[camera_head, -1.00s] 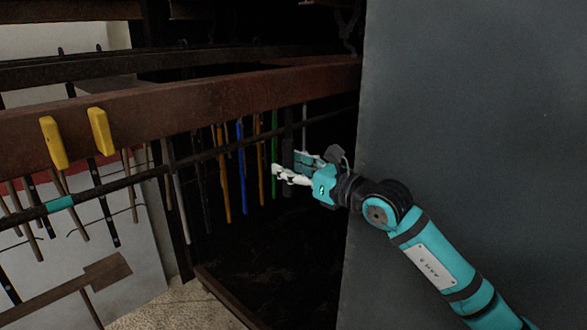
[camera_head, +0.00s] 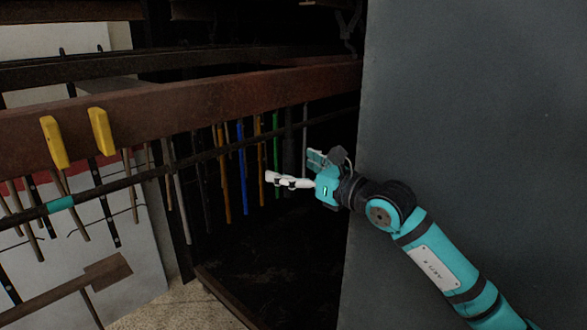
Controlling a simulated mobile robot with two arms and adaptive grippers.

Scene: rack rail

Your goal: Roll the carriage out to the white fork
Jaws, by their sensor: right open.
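A thin dark rail (camera_head: 110,187) with a teal band (camera_head: 60,204) runs below a brown beam (camera_head: 185,107). Several coloured bars hang in a row behind it, among them a blue bar (camera_head: 242,165) and an orange bar (camera_head: 224,175). A pale, whitish bar (camera_head: 180,205) hangs left of them; I cannot tell whether it is the white fork. I cannot make out the carriage for certain. My right gripper (camera_head: 291,168) is open and empty, its fingers spread in front of the right end of the row. My left gripper is not in view.
A large dark grey panel (camera_head: 470,110) fills the right side, close to my right arm. Two yellow blocks (camera_head: 54,142) (camera_head: 100,131) sit on the beam's front at the left. A brown lower bar (camera_head: 225,298) crosses near the floor (camera_head: 165,312).

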